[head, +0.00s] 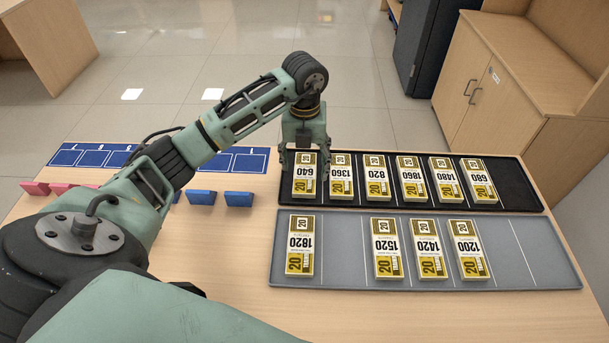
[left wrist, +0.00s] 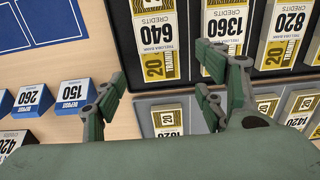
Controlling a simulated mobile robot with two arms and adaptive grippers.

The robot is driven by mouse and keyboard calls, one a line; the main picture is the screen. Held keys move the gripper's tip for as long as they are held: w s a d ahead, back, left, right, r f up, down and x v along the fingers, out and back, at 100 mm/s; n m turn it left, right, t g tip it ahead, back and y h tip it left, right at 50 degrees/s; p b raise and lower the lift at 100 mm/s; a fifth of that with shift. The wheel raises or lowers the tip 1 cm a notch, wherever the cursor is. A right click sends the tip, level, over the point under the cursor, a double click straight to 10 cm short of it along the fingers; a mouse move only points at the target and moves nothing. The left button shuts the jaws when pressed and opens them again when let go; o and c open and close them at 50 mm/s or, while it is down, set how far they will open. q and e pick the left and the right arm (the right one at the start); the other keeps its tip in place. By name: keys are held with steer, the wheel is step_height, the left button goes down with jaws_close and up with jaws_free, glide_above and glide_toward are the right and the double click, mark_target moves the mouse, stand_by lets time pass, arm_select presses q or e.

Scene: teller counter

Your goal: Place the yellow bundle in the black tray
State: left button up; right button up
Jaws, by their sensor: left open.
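Several yellow-banded bundles stand in a row in the black tray (head: 517,188) at the back of the counter. The leftmost one is the 640 bundle (head: 304,184). Several more yellow bundles lie in the grey tray (head: 346,250) in front: the 1820 bundle (head: 300,245), then, past a gap, the 1520 bundle (head: 387,247) and others to its right. My left gripper (head: 304,165) is open, pointing down at the 640 bundle, with a finger on either side in the head view. In the left wrist view this bundle (left wrist: 154,30) shows beyond the fingers. My right gripper is not in view.
A blue marked mat (head: 247,161) lies left of the trays, with blue blocks (head: 239,199) and pink blocks (head: 35,188) in front of it. The grey tray has free slots. A wooden cabinet (head: 500,85) stands beyond the counter at the right.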

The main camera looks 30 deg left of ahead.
arm_select(q)
step_height(320, 180, up, 6)
